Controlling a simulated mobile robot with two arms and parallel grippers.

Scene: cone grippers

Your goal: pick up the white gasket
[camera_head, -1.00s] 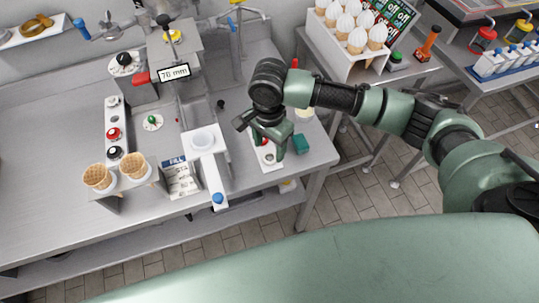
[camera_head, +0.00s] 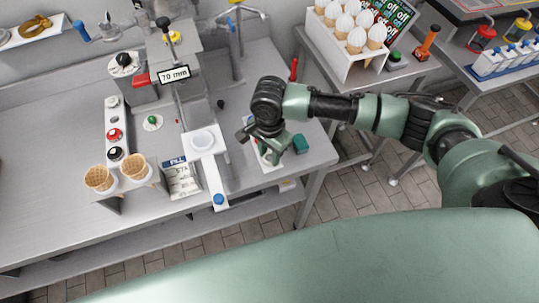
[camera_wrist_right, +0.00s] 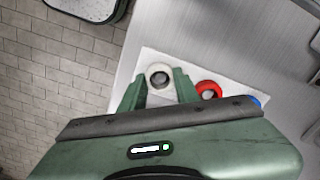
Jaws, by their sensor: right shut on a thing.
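The white gasket (camera_wrist_right: 159,70) is a pale ring around a dark centre. In the right wrist view it lies between the fingertips of my right gripper (camera_wrist_right: 158,90), at the upper left part of a white mat (camera_wrist_right: 150,54). The gripper is shut on it; I cannot tell whether it is clear of the mat. A red gasket (camera_wrist_right: 208,88) and a blue one (camera_wrist_right: 255,101) sit to its right. In the head view my right gripper (camera_head: 266,148) points down at the bench's right end and hides the gasket. My left gripper is not in view.
Waffle cones (camera_head: 133,166) stand further left on the steel bench (camera_head: 60,140). The bench's right edge is close to the gripper.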

